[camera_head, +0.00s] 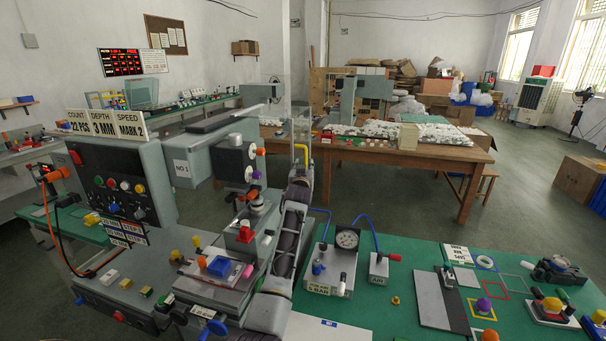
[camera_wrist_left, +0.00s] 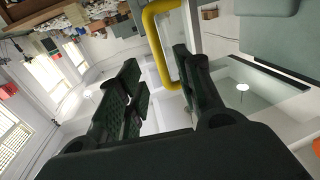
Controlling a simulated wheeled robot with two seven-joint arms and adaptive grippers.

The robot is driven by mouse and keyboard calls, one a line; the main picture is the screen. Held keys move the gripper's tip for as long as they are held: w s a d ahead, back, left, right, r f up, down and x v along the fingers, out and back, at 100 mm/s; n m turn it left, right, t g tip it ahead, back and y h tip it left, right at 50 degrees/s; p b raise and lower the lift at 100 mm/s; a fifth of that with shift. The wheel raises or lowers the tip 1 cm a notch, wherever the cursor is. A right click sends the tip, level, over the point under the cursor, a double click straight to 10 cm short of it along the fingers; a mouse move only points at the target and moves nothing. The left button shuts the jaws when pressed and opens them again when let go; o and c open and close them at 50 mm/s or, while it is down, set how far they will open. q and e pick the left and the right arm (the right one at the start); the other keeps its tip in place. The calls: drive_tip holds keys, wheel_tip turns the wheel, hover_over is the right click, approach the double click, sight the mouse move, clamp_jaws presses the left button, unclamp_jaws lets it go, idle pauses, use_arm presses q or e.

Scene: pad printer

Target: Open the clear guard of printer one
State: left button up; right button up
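Printer one (camera_head: 182,168), a grey machine marked NO 1, stands at the left in the head view. Its clear guard (camera_head: 289,100) is a thin transparent panel, hard to make out, with a yellow handle (camera_head: 307,153) on it. My left gripper (camera_head: 300,172) is just below the handle. In the left wrist view, the yellow handle (camera_wrist_left: 158,45) reaches down between the two spread fingertips of the left gripper (camera_wrist_left: 160,62). The fingers are open with gaps to the bar, and I see no grip on it. My right gripper is not in view.
A control box with signs (camera_head: 110,170) stands left of the printer. A gauge box (camera_head: 330,265) and a green bench (camera_head: 400,325) with fixtures are at the right.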

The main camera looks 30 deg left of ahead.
use_arm(q)
drive_tip(key=shift+v, duration=2.15)
drive_tip(key=shift+f, duration=0.1)
